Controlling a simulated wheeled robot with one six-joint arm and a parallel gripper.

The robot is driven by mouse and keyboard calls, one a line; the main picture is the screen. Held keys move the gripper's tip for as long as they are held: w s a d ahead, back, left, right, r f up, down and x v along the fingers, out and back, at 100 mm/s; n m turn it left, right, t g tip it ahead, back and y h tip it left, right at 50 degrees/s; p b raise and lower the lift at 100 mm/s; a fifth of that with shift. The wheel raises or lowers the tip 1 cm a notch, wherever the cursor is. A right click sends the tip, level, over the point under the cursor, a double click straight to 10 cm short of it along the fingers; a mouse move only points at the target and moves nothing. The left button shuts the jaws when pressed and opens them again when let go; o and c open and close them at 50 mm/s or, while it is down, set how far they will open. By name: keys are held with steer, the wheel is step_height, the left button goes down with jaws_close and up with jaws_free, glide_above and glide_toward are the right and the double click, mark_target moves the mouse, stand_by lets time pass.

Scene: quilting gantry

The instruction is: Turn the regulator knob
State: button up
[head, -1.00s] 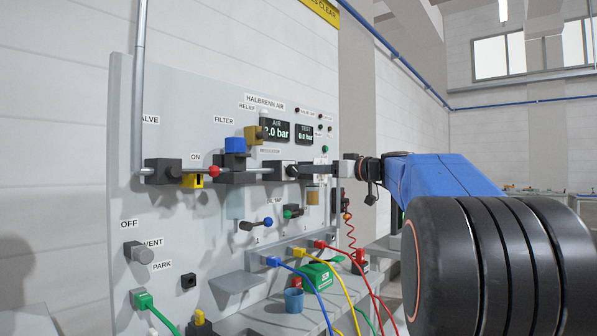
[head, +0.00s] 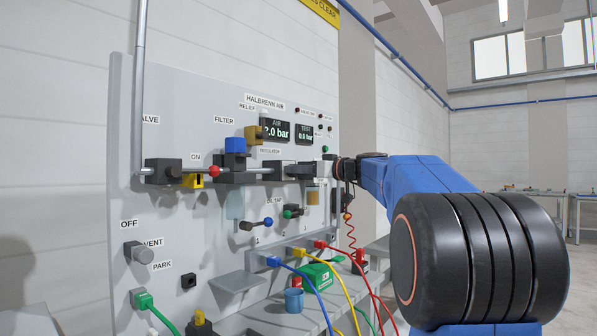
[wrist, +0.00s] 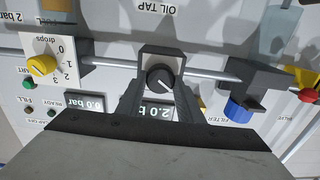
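The regulator knob (wrist: 160,78) is dark and round with a white pointer line, on a black regulator block in the upper middle of the wrist view, which is upside down. My gripper (wrist: 160,92) has one dark finger on each side of the knob, with a small gap visible on both sides. How deep the tips reach around the knob is unclear. In the head view my gripper (head: 306,170) is right in front of the regulator block (head: 279,168) and hides the knob. The AIR display (head: 275,131) reads about 2.0 bar.
A blue-topped filter (head: 235,146) and a red-tipped valve handle (head: 214,171) are left of the regulator. A yellow drop dial (wrist: 42,65) is on the other side. The TEST display (head: 305,133) reads 0.0 bar. Colored hoses (head: 322,284) hang below.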

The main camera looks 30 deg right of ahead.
steer(key=c, duration=0.3)
steer(key=shift+c, duration=0.2)
steer(key=shift+d+f+m, duration=0.1)
steer(key=shift+f+m, duration=0.05)
steer(key=shift+m, duration=5.15)
steer(key=shift+a+f+m, duration=0.1)
steer(key=shift+f+m, duration=0.1)
steer(key=shift+m, duration=5.1)
steer(key=shift+d+f+m, duration=0.1)
steer(key=shift+f+m, duration=0.05)
steer(key=shift+m, duration=5.15)
